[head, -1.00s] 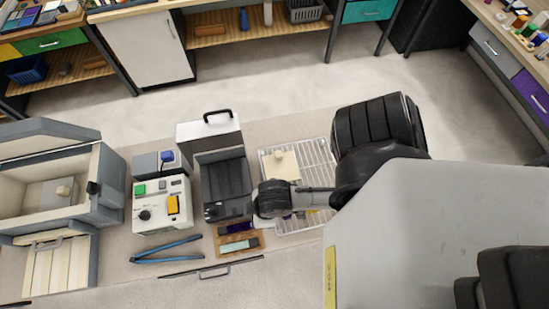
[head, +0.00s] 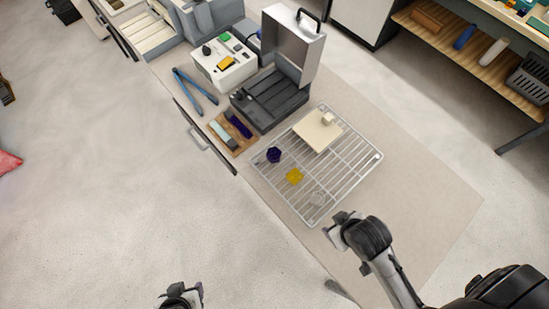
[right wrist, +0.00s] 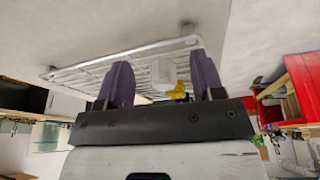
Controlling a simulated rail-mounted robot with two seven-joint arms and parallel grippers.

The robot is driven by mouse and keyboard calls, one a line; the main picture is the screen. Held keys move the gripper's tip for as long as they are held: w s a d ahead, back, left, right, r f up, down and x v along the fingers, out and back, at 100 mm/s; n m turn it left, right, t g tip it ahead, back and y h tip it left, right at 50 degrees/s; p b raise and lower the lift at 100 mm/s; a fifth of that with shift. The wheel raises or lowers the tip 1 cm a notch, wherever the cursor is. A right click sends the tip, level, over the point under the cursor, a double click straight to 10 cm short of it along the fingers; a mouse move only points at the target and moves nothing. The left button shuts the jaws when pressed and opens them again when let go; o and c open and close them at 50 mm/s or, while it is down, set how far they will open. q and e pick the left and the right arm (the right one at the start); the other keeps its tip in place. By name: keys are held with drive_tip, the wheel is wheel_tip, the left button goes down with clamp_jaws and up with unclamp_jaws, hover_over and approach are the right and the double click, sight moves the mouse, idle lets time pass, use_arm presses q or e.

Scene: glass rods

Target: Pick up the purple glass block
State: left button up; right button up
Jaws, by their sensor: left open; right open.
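A dark purple bar (head: 238,125) lies on a small wooden tray (head: 245,148) beside a pale teal bar (head: 222,135). A dark purple faceted piece (head: 273,155) sits on the wire rack (head: 350,178); I cannot tell for sure which is the glass block. My right gripper (head: 338,230) is just off the rack's near right corner, and its fingers stand apart and empty in the right wrist view (right wrist: 163,80). My left gripper (head: 183,293) is open at the bottom edge, over the floor, well away from both purple pieces.
The rack also holds a yellow piece (head: 295,176), a clear piece (head: 317,198) and a cream plate with a knob (head: 317,131). The bench right of the rack is clear.

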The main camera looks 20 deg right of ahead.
drive_tip(key=shift+w+a+r, duration=0.1)
drive_tip(key=shift+w+r, duration=0.1)
drive_tip(key=shift+w, duration=0.1)
drive_tip(key=shift+o, duration=0.4)
drive_tip(key=shift+o, duration=1.2)
drive_tip(key=shift+s, duration=0.1)
